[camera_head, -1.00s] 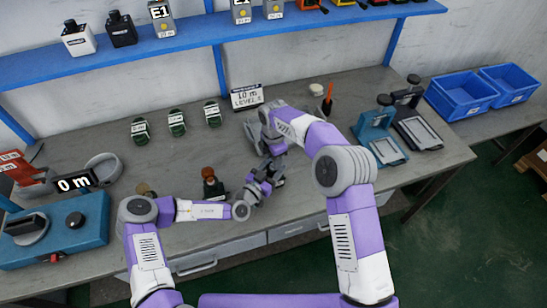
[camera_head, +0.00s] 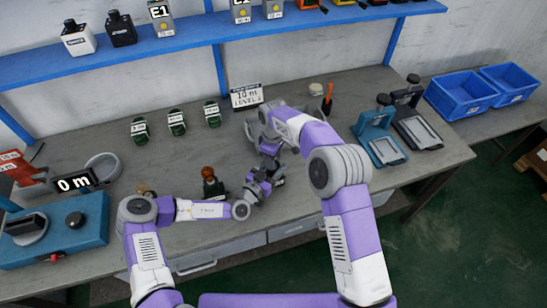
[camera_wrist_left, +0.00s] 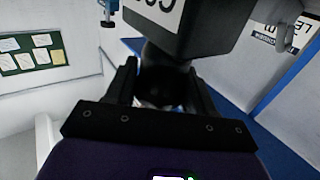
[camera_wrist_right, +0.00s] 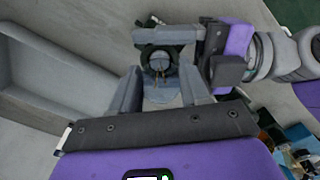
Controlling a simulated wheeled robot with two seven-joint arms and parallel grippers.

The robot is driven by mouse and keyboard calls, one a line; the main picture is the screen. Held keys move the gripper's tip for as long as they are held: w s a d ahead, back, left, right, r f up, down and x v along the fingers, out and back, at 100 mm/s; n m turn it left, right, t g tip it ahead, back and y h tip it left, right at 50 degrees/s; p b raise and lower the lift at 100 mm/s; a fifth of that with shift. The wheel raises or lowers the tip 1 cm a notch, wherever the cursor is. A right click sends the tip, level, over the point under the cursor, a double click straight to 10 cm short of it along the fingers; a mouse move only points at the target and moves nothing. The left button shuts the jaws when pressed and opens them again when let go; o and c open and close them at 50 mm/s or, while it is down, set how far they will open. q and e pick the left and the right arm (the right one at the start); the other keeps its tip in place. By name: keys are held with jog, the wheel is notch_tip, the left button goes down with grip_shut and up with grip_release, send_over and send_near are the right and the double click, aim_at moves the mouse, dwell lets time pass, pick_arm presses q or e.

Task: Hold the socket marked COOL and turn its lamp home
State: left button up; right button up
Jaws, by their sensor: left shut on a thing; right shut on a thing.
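My left gripper (camera_wrist_left: 160,88) is shut on a dark socket (camera_wrist_left: 190,35) with a white label; its lettering is cut off by the frame edge, so I cannot read it fully. In the head view the left gripper (camera_head: 258,186) is low at the middle of the bench, with the socket mostly hidden. My right gripper (camera_wrist_right: 160,88) points down from above it and is shut on a lamp (camera_wrist_right: 158,64), which shows glassy inside a dark green ring between the fingers. I cannot tell how deep the lamp sits. The right gripper also shows in the head view (camera_head: 270,158).
Three labelled dark green sockets (camera_head: 177,122) stand at the back. A socket with a copper-coloured lamp (camera_head: 209,184) stands just left of my grippers. A level sign (camera_head: 246,96) is behind them. A blue device (camera_head: 70,235) is at left, blue stands (camera_head: 378,138) at right.

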pick_arm(q)
jog(key=shift+a+f, duration=0.2)
jog(key=shift+f, duration=0.2)
pick_arm(e)
jog(key=m, duration=0.5)
jog(key=shift+a+r, duration=0.15)
jog(key=shift+r, duration=0.15)
jog(key=o, duration=0.8)
jog(key=shift+o, duration=1.3)
jog(key=shift+f, duration=0.15)
pick_arm(q)
jog(key=shift+d+r, duration=0.1)
pick_arm(e)
notch_tip(320, 180, up, 12)
